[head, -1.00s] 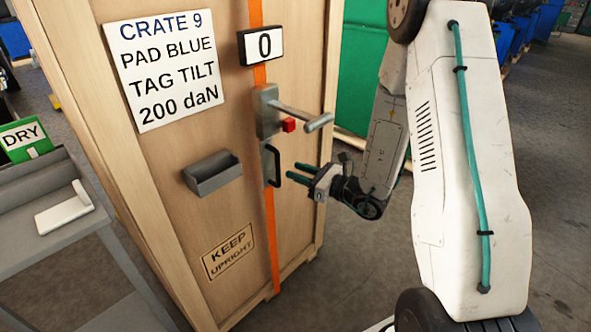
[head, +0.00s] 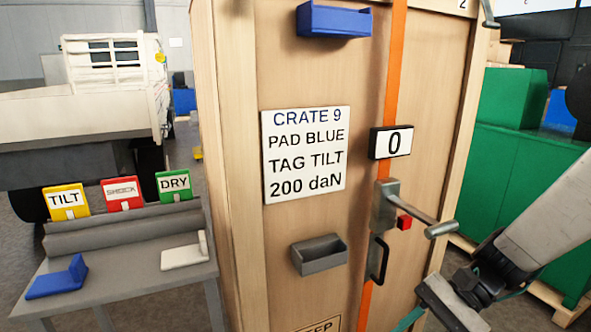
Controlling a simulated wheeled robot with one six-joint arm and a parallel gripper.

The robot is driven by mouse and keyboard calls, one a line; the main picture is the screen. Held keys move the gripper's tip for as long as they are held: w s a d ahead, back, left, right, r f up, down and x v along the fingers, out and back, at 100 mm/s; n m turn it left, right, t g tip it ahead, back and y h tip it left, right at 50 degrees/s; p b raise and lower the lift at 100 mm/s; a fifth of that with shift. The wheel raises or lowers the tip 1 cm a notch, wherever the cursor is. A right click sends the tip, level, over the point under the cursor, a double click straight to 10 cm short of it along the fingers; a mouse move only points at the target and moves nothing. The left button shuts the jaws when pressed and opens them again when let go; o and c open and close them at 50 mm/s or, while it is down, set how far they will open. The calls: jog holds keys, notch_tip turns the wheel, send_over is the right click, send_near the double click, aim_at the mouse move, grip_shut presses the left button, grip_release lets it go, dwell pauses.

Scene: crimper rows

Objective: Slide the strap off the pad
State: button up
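An orange strap (head: 396,75) runs down the front of the wooden crate (head: 235,150), passing behind a display reading 0 (head: 391,142) and a ratchet with a lever (head: 410,212). A blue L-shaped pad (head: 57,277) and a pale L-shaped pad (head: 187,252) lie on the grey bench at left, apart from the strap. My gripper (head: 410,318) is low in front of the crate, below and right of the black handle (head: 379,260). Only part of one teal finger shows; the rest is cut off by the bottom edge. Nothing is visible in it.
A blue pocket (head: 335,20) and a grey pocket (head: 319,254) are fixed to the crate. A label (head: 306,153) reads "CRATE 9, PAD BLUE, TAG TILT, 200 daN". TILT (head: 66,201), SHOCK (head: 122,193) and DRY (head: 173,185) tags stand on the bench (head: 120,307).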

jog(key=s+d+r+n+t+h, duration=0.4)
jog(key=s+d+r+n+h, duration=0.3)
jog(key=s+r+n+h, duration=0.2)
jog(key=shift+d+r+t+h, duration=0.4)
jog(key=shift+r+h, duration=0.3)
jog(key=shift+r, duration=0.4)
